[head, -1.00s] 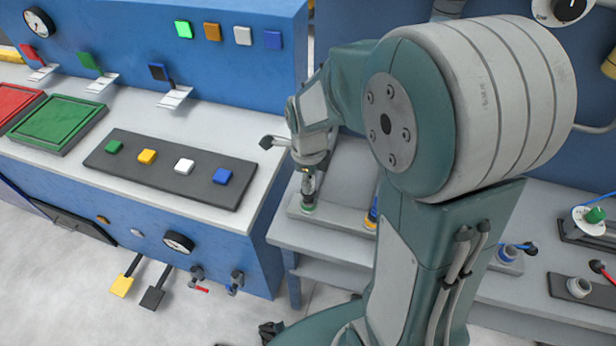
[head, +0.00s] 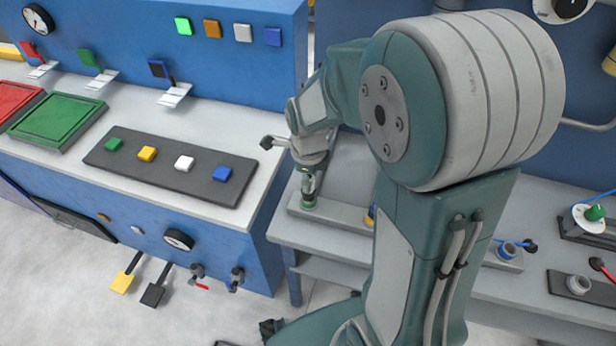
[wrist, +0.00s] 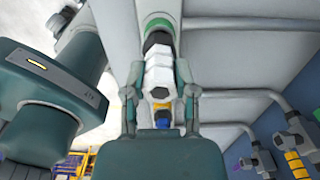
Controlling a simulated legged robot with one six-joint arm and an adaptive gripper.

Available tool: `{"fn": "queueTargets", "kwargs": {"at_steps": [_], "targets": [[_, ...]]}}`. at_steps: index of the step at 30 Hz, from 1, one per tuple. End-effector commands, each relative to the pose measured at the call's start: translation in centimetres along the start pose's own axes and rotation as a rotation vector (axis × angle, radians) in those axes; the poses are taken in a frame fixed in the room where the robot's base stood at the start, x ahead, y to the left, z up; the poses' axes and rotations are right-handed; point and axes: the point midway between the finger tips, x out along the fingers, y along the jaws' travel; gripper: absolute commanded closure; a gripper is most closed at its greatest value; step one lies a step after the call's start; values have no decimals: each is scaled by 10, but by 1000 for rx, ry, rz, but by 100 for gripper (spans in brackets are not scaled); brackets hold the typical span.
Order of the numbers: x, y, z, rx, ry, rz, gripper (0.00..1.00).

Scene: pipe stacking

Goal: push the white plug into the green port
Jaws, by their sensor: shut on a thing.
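My gripper (head: 309,183) points down at the green port (head: 309,205) at the left end of a grey strip on the low bench. In the wrist view, my gripper (wrist: 160,92) is shut on the white plug (wrist: 158,75), a faceted white piece between the two fingers. The green port (wrist: 157,42) shows right at the plug's far end, in line with it. I cannot tell how deep the plug sits in it. In the head view the plug is mostly hidden by the gripper.
A yellow and blue port (head: 370,215) stands to the right on the same strip, partly behind my arm. The blue console (head: 150,230) stands close on the left. More fittings with blue (head: 508,250) and red hoses lie on the bench at right.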

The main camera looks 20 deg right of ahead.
Motion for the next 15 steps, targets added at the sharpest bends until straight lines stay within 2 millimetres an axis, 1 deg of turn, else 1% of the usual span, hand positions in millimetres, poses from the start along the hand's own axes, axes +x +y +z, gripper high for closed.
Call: {"fn": "queueTargets", "kwargs": {"at_steps": [15], "targets": [[12,0,0,0,0,1,100]]}}
